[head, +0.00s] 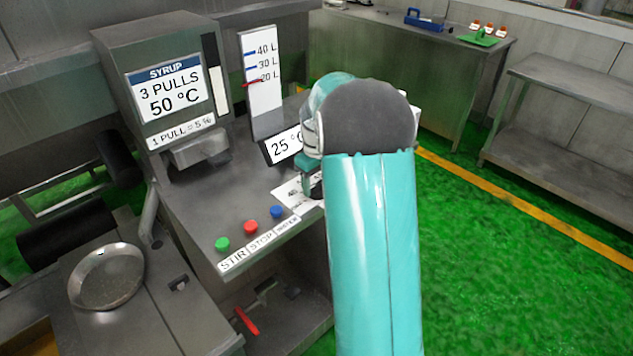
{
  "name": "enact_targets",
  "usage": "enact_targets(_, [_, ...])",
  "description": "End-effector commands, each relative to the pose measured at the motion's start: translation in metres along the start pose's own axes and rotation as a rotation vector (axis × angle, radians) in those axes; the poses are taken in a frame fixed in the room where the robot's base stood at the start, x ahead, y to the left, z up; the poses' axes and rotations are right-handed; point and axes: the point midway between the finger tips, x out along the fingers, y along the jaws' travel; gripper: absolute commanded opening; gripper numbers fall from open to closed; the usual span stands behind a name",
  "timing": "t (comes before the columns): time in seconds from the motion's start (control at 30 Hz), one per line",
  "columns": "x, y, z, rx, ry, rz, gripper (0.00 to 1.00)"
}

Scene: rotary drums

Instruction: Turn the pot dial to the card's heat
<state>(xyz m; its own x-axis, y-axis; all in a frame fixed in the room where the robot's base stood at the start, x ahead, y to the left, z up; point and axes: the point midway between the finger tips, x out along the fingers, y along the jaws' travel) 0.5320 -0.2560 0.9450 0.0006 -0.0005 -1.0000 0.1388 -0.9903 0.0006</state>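The card (167,92) on the grey cabinet at the upper left reads "SYRUP 3 PULLS 50 °C". A small display (284,146) on the console reads 25 °C, its right end covered by my arm. A white dial plate (290,192) with small marks lies on the console below the display. My arm hides its right part, and I cannot clearly make out the dial knob. My gripper (314,184) is mostly behind my teal arm, over the right side of the dial plate. Whether it touches the dial or is open is hidden.
Green (222,244), red (250,227) and blue (277,212) buttons line the console's front edge, with STIR and STOP labels. A litre gauge (262,90) stands behind the display. A red-handled lever (247,322) is below. A metal pan (106,276) sits lower left. Green floor at right is clear.

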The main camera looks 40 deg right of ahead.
Motion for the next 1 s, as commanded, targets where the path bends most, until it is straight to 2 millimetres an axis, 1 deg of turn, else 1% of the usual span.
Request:
enact_targets(0.27, [-0.0005, 0.0, 0.0, 0.02, 0.0, 0.0, 0.34])
enact_targets(0.47, [-0.0005, -0.0002, -0.0003, 0.093, 0.0, -0.001, 0.34])
enact_targets(0.67, [-0.0004, 0.0, -0.0007, 0.23, -0.001, 0.0, 0.34])
enact_targets(1.0, [-0.0004, -0.0001, -0.0019, 0.545, -0.001, 0.0, 0.34])
